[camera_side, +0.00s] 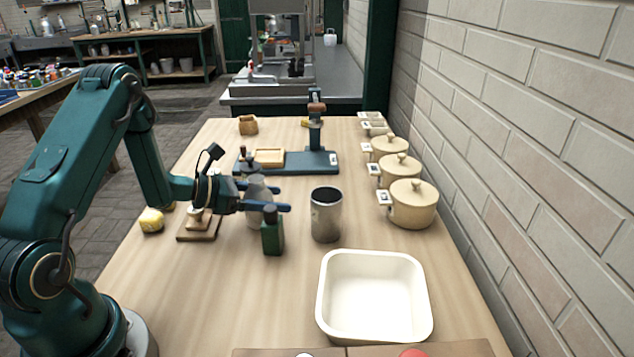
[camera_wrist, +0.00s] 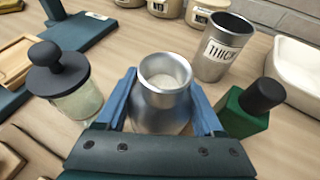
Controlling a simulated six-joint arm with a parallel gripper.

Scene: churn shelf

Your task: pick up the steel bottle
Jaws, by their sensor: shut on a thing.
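The steel bottle (camera_side: 256,214) is grey, with a narrower neck and an open round mouth. It stands upright between the blue fingers of my gripper (camera_side: 272,198) in the side view. In the wrist view the bottle (camera_wrist: 160,108) sits between the two fingers, which are shut on its body. Its base is partly hidden, and I cannot tell whether it touches the table.
A green bottle with a black cap (camera_side: 272,236) stands close in front. A steel cup (camera_side: 326,215) is to the right, with a white tub (camera_side: 374,335) nearer. A black-lidded jar (camera_wrist: 75,100) is left of my gripper. Several lidded pots (camera_side: 412,210) line the wall side.

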